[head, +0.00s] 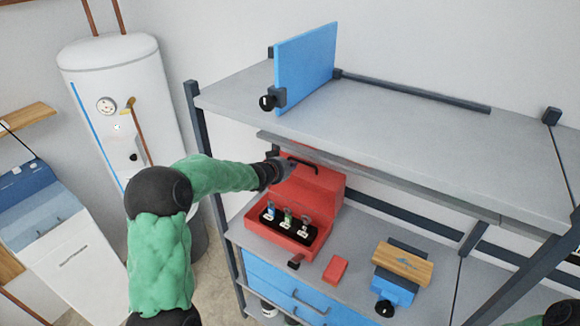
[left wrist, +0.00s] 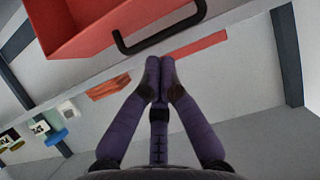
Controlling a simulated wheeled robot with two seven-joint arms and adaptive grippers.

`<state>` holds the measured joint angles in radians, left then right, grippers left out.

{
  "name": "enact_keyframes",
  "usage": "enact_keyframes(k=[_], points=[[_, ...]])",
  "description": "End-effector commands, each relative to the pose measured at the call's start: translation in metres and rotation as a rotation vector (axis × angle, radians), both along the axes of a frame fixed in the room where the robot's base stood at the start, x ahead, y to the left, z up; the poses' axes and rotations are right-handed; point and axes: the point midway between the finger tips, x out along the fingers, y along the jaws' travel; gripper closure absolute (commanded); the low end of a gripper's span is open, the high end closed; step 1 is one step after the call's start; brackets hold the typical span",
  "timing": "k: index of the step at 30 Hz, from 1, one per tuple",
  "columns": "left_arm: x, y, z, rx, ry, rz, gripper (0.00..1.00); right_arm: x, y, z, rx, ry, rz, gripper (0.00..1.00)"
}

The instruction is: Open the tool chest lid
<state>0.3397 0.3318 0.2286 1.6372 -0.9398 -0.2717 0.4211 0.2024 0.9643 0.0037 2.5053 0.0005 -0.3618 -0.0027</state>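The red tool chest (head: 318,238) stands on the workbench under the upper shelf. Its lid (head: 315,190) is raised at the back, so the inside shows, with several small labelled items in a black insert (head: 290,222). A black handle (head: 303,162) sits near the lid's top; it also shows in the left wrist view (left wrist: 150,43). My left gripper (head: 283,167) is at the lid's upper left, near the handle. In the left wrist view its fingertips (left wrist: 160,62) are together with nothing seen between them, close to the handle; contact cannot be told.
The grey upper shelf (head: 420,140) lies close above the lid and carries a blue panel (head: 306,65). A red block (head: 335,269) and a blue clamp-like tool (head: 394,286) with a wooden block (head: 403,264) are right of the chest. A shelf post (head: 205,150) stands at left.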

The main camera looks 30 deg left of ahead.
Motion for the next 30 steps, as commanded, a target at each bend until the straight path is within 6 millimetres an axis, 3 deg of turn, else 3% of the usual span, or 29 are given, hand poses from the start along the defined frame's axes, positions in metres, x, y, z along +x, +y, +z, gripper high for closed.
enact_keyframes(k=[16, 26, 30], points=[[-0.073, 0.008, 0.034, 0.0, -0.002, 0.003, 1.0, 0.002, 0.0, 0.009, -0.001, -0.004, -0.001, 0.6], [-0.085, 0.008, 0.038, 0.0, -0.001, 0.002, 1.0, 0.002, 0.0, 0.011, -0.001, -0.005, -0.002, 0.6], [-0.086, 0.0, 0.021, -0.023, 0.026, 0.0, 1.0, 0.002, 0.0, 0.011, -0.001, -0.004, -0.001, 0.6]])
